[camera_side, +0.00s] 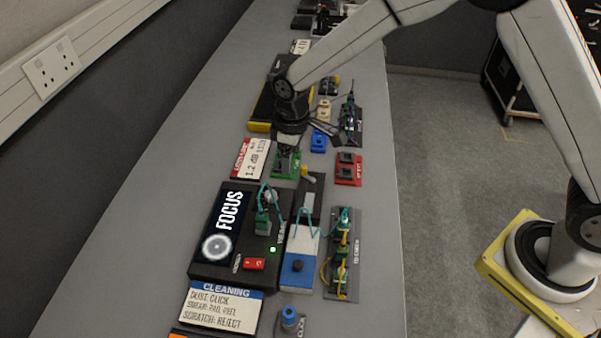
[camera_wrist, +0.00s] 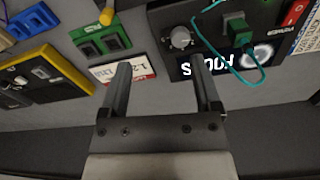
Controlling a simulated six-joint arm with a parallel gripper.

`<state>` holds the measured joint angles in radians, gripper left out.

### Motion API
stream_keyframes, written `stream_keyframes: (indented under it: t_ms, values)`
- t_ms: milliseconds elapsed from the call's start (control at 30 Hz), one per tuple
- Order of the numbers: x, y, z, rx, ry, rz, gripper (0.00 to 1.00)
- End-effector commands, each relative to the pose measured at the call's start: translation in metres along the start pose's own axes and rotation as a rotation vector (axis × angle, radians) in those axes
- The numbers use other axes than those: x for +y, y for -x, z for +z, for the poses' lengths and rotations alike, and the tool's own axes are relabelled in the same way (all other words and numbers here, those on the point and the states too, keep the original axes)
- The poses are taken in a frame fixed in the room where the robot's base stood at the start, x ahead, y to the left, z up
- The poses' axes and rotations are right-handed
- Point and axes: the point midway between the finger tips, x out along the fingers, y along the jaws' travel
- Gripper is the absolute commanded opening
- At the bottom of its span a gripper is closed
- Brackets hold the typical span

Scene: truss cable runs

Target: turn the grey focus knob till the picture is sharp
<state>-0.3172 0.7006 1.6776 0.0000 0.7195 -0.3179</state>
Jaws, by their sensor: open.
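The grey focus knob (camera_wrist: 180,37) stands on the black focus box (camera_wrist: 205,15) in the wrist view, beside a green connector (camera_wrist: 237,30). The knob shows small in the side view (camera_side: 269,196), partly behind a teal cable. The box's screen (camera_side: 222,225) reads FOCUS and shows a pale round picture with a soft-looking glow; how sharp it is I cannot tell. My gripper (camera_wrist: 161,68) is open and empty, with the knob beyond its fingertips, nearer the right finger. In the side view my gripper (camera_side: 300,146) is above the bench, beyond the box.
A teal cable (camera_wrist: 228,72) loops from the green connector across the screen. A green block (camera_wrist: 102,40), yellow-edged tray (camera_wrist: 45,78) and red-white label (camera_wrist: 135,70) lie nearby. A blue-white box (camera_side: 299,258) sits right of the focus box. Bare bench (camera_side: 130,220) lies left.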

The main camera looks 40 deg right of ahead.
Motion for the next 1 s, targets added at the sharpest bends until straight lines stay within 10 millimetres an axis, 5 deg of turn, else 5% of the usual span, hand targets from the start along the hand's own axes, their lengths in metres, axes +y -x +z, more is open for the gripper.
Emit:
stream_keyframes:
  t_ms: [333,667,1000]
  values:
    - [-0.026,-0.029,-0.042,-0.039,0.145,-0.016,0.81]
    - [-0.028,-0.033,-0.043,-0.042,0.151,-0.017,0.81]
    - [-0.028,-0.062,-0.042,-0.042,0.151,-0.018,0.81]
